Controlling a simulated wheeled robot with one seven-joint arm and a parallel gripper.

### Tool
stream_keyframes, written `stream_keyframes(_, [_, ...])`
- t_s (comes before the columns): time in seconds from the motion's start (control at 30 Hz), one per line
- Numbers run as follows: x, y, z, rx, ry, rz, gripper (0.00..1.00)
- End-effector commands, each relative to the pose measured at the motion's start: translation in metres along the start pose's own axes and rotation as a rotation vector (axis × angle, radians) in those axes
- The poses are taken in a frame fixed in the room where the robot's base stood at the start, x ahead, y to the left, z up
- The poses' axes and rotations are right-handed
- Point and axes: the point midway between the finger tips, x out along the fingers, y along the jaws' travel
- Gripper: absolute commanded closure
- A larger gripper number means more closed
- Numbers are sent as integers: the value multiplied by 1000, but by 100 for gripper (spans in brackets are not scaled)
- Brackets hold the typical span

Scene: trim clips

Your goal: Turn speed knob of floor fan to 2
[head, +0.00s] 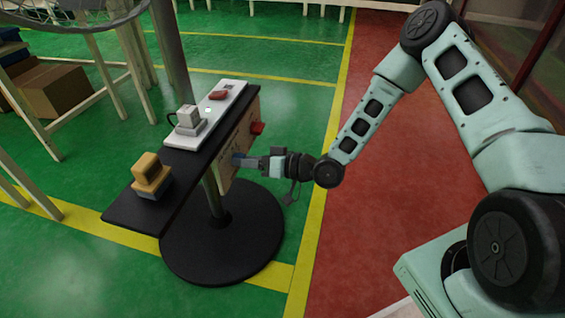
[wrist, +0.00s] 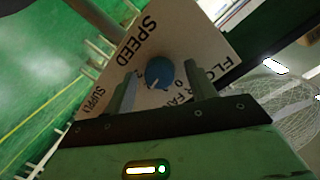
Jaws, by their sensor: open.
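The fan's control panel (wrist: 190,35), a light board lettered SPEED and FLOOR FAN, also shows edge-on in the head view (head: 241,143). The round blue speed knob (wrist: 160,71) sits on it, with a small white mark at its lower edge in the wrist view. Small digits surround the knob; which one the mark meets is unclear. My gripper (wrist: 160,76) is open, with one finger on each side of the knob; whether they touch it I cannot tell. In the head view my gripper (head: 243,160) is at the panel's face and mostly hides the knob.
A red knob (head: 257,128) sticks out of the panel farther along. The dark shelf (head: 125,209) carries a yellow-and-blue block (head: 151,176) and a white strip (head: 220,103) with a plug (head: 188,120). A round black base (head: 222,250) stands below. The red floor (head: 360,240) is clear.

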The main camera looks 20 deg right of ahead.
Motion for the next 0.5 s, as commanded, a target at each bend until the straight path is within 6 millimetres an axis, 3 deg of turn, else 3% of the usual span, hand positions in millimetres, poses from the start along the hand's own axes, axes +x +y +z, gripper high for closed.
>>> stream_keyframes(0.17, [-20,0,-2,1,1,4,44])
stream_keyframes(0.5, [-98,-1,-3,2,1,5,44])
